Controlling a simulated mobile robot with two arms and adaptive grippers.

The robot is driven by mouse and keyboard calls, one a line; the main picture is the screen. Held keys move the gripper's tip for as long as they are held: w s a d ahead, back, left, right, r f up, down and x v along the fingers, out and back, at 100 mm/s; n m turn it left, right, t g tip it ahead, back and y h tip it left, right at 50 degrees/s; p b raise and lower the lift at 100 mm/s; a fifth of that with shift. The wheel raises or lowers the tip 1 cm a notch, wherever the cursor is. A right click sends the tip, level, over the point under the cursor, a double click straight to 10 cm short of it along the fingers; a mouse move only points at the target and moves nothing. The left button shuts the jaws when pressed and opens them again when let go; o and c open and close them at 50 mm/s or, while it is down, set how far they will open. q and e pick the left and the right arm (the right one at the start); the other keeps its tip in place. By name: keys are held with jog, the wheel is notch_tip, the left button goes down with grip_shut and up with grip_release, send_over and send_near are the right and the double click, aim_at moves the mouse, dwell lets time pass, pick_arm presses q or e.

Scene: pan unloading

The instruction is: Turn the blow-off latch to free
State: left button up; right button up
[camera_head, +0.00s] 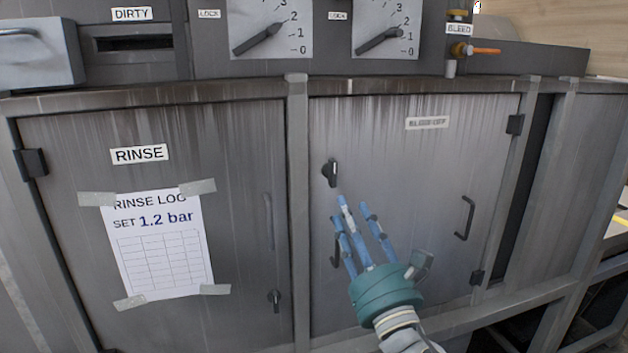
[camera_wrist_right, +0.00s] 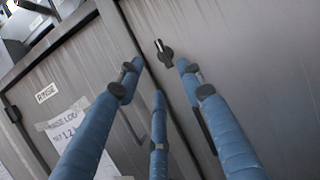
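The blow-off latch (camera_head: 330,173) is a small black turn knob with a pale strip, near the upper left of the right cabinet door (camera_head: 440,190). It sits roughly upright. That door's small label (camera_head: 427,122) is too blurred to read surely. My right gripper (camera_head: 352,208) has its three blue fingers spread and empty, just below and right of the latch in the head view. In the right wrist view the latch (camera_wrist_right: 164,52) shows beyond the fingertips, between the outer fingers, with no clear contact. My left gripper is not in view.
The left door (camera_head: 70,210) bears a RINSE label (camera_head: 140,154), a taped log sheet (camera_head: 160,245) and its own black latch (camera_head: 275,299). A black handle (camera_head: 465,218) is on the right door. Dials (camera_head: 270,28) and a BLEED valve (camera_head: 462,48) sit above.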

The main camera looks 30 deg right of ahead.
aim_at(332, 175)
jog(key=p+x, duration=0.3)
jog(key=x, duration=0.6)
jog(key=shift+w+p, duration=0.3)
jog(key=shift+w+d+r, duration=0.15)
jog(key=shift+w, duration=0.25)
grip_shut()
